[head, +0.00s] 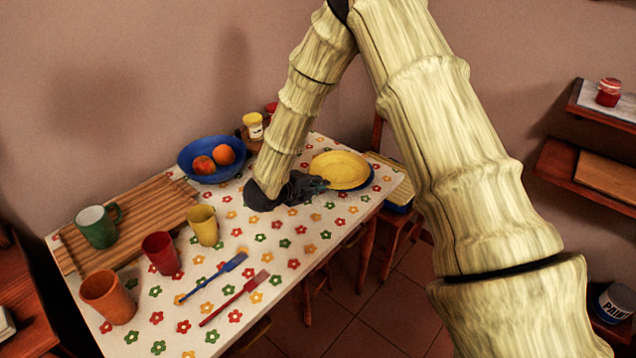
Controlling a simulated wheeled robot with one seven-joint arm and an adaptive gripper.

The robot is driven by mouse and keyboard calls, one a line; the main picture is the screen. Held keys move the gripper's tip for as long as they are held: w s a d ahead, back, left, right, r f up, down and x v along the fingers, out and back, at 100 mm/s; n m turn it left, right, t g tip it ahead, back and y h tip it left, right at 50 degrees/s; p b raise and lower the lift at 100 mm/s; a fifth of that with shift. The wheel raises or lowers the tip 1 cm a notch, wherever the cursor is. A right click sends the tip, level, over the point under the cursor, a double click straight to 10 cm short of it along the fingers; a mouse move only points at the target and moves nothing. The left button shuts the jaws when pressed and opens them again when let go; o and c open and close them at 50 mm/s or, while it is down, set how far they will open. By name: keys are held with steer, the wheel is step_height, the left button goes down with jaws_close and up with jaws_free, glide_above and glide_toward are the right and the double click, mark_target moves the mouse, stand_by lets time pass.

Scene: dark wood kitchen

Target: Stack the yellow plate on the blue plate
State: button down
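The yellow plate (341,166) lies at the right end of the flowered table. A thin blue rim of the blue plate (371,181) shows beneath its right and front edge, so the yellow plate is over the blue one; most of the blue plate is hidden. My gripper (320,184) is low over the table at the left edge of the yellow plate. Its fingertips touch or nearly touch that rim. The fingers are dark and small here, so I cannot tell whether they are open or shut on the rim.
A blue bowl with fruit (209,174) stands behind left of my gripper. A yellow cup (204,226), red cup (161,254), orange cup (108,297) and green mug (97,227) stand left. A blue fork (214,277) and red fork (236,298) lie in front. Wooden chairs stand beside the table.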

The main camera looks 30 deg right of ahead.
steer(key=shift+f+b, duration=0.3)
steer(key=shift+f, duration=0.1)
steer(key=c, duration=1.6)
jaws_free()
steer(key=shift+c, duration=0.2)
steer(key=shift+r, duration=0.1)
steer(key=shift+a+r+p, duration=0.2)
steer(key=shift+r+p, duration=0.1)
steer(key=shift+r, duration=0.1)
steer(key=b+v, duration=0.1)
steer(key=v, duration=1)
steer(key=shift+s+a, duration=0.2)
steer(key=shift+a, duration=0.05)
steer(key=shift+r, duration=0.15)
